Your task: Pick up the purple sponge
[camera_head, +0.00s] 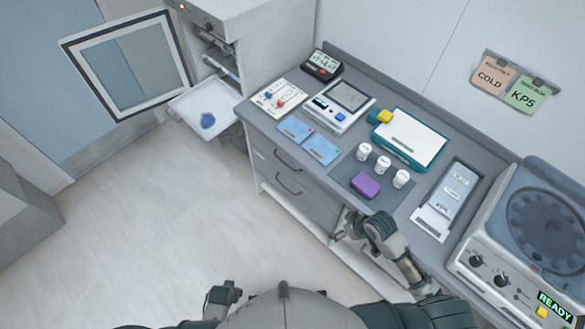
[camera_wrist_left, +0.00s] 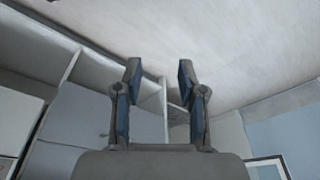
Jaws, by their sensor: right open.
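The purple sponge (camera_head: 365,184) lies on a dark mat (camera_head: 346,170) near the front edge of the counter, in front of several small white jars (camera_head: 383,165). My right gripper (camera_head: 350,222) is at the counter's front edge, a little below the sponge in the head view and apart from it; it is open and empty. My left gripper (camera_head: 224,291) is low at the bottom of the head view, away from the counter. In the left wrist view its two fingers (camera_wrist_left: 158,82) stand apart with nothing between them.
The counter (camera_head: 257,117) also holds blue packets (camera_head: 308,140), a device with a screen (camera_head: 340,104), a clipboard (camera_head: 414,138) with a yellow item (camera_head: 383,116), and a grey tray (camera_head: 449,199). A centrifuge-like machine (camera_head: 540,235) stands at right. An open cabinet door (camera_head: 128,63) is at upper left.

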